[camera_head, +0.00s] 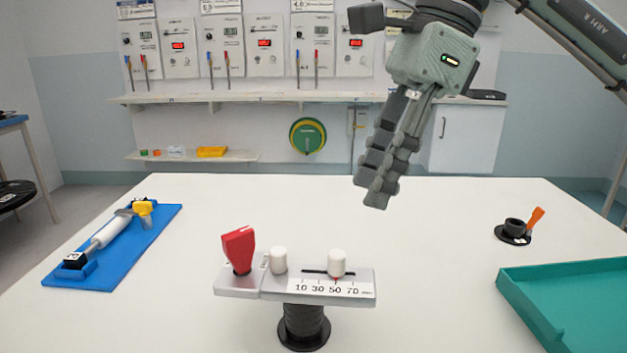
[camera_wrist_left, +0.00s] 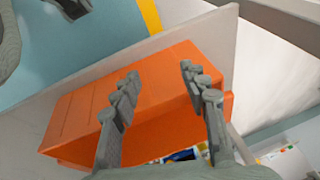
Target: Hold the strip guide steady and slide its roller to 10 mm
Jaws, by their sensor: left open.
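The strip guide (camera_head: 270,284) stands on a black pedestal near the front middle of the white table. It is a grey bar with a red lever (camera_head: 238,250) at its left end and a white post (camera_head: 278,261) beside it. Its white roller (camera_head: 337,263) sits at the slot, near the 50 mark of the scale (camera_head: 330,287). My right gripper (camera_head: 372,194) hangs empty above the table, behind and above the roller, apart from the guide. Its fingers overlap in this view. My left gripper (camera_wrist_left: 160,73) is open and empty over an orange bin (camera_wrist_left: 150,95) in the left wrist view.
A blue tray (camera_head: 160,232) with a white-and-yellow tool lies at the left. A teal tray (camera_head: 575,290) is at the front right, with a black round piece (camera_head: 513,233) and orange tab behind it. Wall instruments and shelves (camera_head: 290,97) stand behind. The table's middle is clear.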

